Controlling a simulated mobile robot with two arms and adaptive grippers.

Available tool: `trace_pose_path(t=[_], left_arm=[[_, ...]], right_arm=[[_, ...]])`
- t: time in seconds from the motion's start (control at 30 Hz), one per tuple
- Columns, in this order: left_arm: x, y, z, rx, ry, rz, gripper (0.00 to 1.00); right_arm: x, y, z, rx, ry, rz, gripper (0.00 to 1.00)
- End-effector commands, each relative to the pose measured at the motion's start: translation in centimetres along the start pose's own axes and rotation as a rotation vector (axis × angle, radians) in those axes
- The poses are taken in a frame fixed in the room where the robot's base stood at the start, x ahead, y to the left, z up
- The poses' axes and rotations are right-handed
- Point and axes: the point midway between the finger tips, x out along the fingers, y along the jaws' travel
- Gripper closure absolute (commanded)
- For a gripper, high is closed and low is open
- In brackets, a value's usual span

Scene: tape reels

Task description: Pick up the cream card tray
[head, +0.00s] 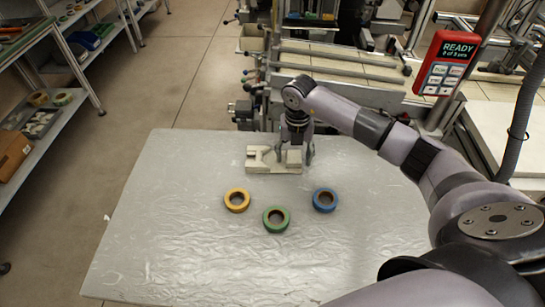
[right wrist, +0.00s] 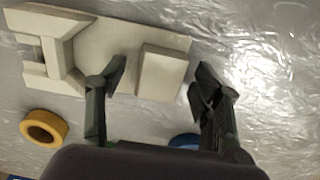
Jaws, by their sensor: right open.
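The cream card tray (head: 258,167) lies flat near the far edge of the grey, plastic-covered table. It also shows in the right wrist view (right wrist: 105,42), with a slotted frame at its left end and a raised block at its right end. My right gripper (head: 296,158) is open at the tray's right end. In the right wrist view its two fingers (right wrist: 160,79) stand on either side of the raised block, with gaps visible. I cannot tell how far the fingertips are above the tray. My left gripper is not in view.
A yellow tape reel (head: 237,209), a green one (head: 276,229) and a blue one (head: 325,209) lie nearer on the table. Machinery with rails stands just behind the far edge. A red panel (head: 445,64) reads READY. The table's left and front are clear.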

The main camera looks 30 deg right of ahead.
Motion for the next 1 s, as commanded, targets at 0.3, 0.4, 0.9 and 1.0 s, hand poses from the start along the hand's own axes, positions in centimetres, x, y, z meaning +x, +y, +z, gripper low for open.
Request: trace_pose_path(t=[0.3, 0.4, 0.9, 1.0], left_arm=[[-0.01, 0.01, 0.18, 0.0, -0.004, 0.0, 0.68], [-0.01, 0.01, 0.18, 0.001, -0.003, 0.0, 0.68], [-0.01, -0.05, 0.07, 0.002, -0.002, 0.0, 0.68], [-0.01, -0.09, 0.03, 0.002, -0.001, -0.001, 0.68]], right_arm=[[0.28, 0.01, 0.04, 0.0, -0.001, 0.001, 0.43], [0.26, 0.01, 0.04, 0.0, -0.001, 0.001, 0.5], [0.25, 0.0, 0.04, 0.0, -0.001, 0.001, 0.83], [0.25, -0.01, 0.03, 0.0, -0.001, 0.0, 0.9]])
